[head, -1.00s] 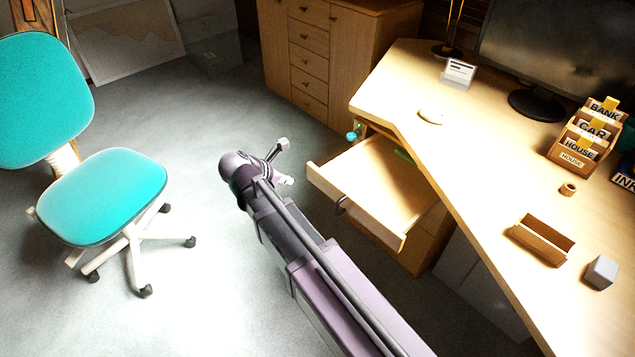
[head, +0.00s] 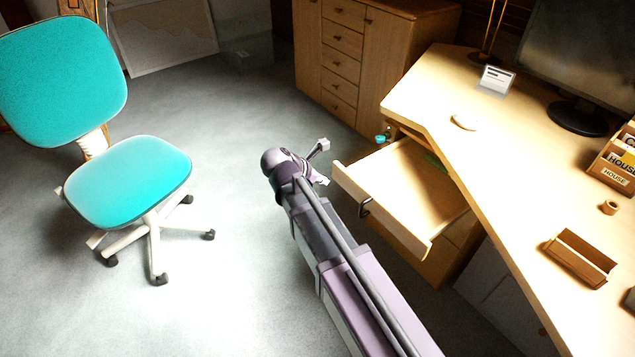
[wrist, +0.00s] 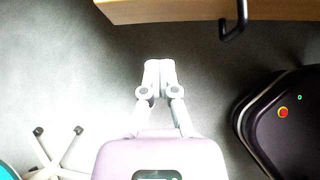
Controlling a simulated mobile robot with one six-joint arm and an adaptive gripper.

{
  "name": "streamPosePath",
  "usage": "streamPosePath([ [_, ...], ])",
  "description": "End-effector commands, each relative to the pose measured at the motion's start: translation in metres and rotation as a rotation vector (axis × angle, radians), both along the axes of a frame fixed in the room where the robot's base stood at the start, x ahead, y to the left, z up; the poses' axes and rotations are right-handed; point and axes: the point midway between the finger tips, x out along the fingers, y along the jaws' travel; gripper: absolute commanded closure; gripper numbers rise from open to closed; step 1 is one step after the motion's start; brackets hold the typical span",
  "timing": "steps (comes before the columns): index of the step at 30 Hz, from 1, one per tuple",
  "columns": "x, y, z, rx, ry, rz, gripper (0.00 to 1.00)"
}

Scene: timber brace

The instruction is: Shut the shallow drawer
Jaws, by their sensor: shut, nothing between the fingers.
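The shallow drawer (head: 411,190) is pulled out from under the desk, with a dark handle (head: 363,207) on its front. A green item lies inside it near the back. In the wrist view the wooden drawer front (wrist: 170,11) runs along the top edge, and its dark handle (wrist: 235,20) hangs at upper right. My gripper (wrist: 159,66) is shut and empty, a little short of the drawer front and left of the handle, not touching either.
A teal chair (head: 130,180) stands on the left with open grey floor between it and my arm. The desk top (head: 480,150) holds a monitor (head: 585,60), a wooden tray (head: 580,258) and a letter rack (head: 615,160). A wooden cabinet (head: 385,60) stands behind.

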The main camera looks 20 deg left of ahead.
Motion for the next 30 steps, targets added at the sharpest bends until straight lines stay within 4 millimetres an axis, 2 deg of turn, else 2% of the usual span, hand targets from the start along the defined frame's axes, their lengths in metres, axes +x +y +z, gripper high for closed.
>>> streamPosePath([
  [1,0.004,-0.003,-0.008,0.0,0.0,-0.001,1.0],
  [14,0.029,-0.023,-0.04,0.0,0.0,-0.001,1.0],
  [21,0.051,-0.04,-0.035,0.0,0.0,-0.003,1.0],
  [30,0.06,-0.047,-0.035,-0.001,0.0,-0.001,1.0],
])
